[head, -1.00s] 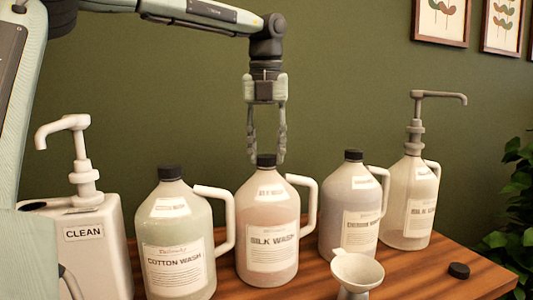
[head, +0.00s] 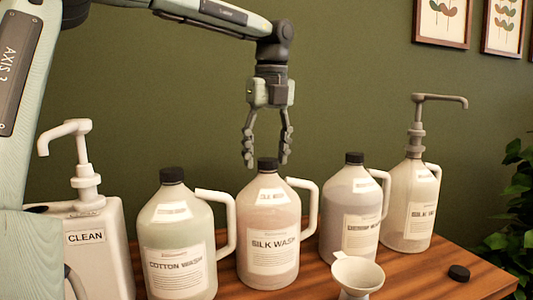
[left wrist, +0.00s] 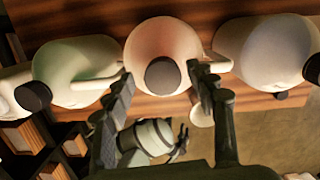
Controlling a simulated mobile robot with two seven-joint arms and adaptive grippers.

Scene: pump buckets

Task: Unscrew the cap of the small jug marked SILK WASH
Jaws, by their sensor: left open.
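The small jug marked SILK WASH (head: 270,220) holds pinkish liquid and stands upright on the wooden table, its dark cap (head: 267,164) on its neck. The jug also shows from above in the left wrist view (left wrist: 160,36), with the cap (left wrist: 163,76) facing the camera. My left gripper (head: 266,160) points down over this jug. Its fingers are open and empty, with the tips about at cap height in the head view. In the left wrist view the fingers (left wrist: 162,78) lie on either side of the cap. Contact cannot be told. My right gripper is not in view.
The COTTON WASH jug (head: 177,235) stands close on the left, another capped jug (head: 348,210) on the right. Beyond it is a jug with a pump (head: 408,210). A CLEAN pump container (head: 88,255) stands far left. A white funnel (head: 357,272) and loose dark cap (head: 459,272) are in front.

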